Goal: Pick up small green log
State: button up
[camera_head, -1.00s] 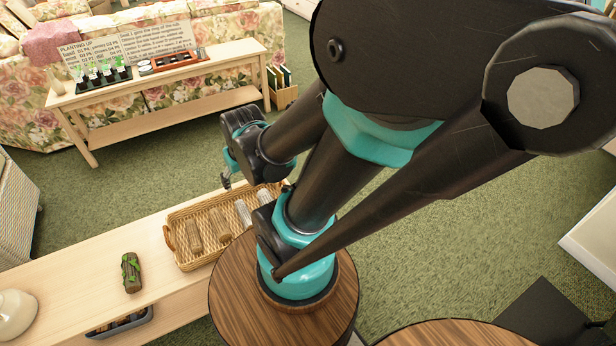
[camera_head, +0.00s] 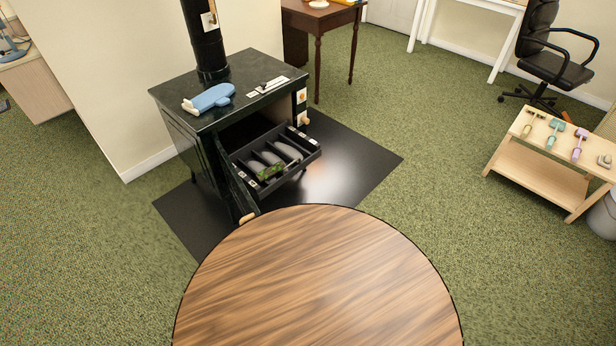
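A small green log-like piece (camera_head: 270,171) lies toward the front of a dark divided tray (camera_head: 312,155) at the open front of a black stove (camera_head: 165,110). Larger grey pieces (camera_head: 287,150) lie in the tray's compartments behind and beside it. The green piece is small in view, so its exact compartment is hard to tell. My gripper and arm are outside this view, so whether the gripper holds anything does not show.
A blue oven mitt (camera_head: 210,98) lies on the stove top. The stove stands on a black floor mat (camera_head: 350,165). A low wooden table with tools (camera_head: 548,170) is at right, a dark-legged table (camera_head: 320,22) behind. Green carpet (camera_head: 420,215) between is clear.

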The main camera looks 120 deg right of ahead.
aim_at(266, 173)
jog(key=z, duration=3.9)
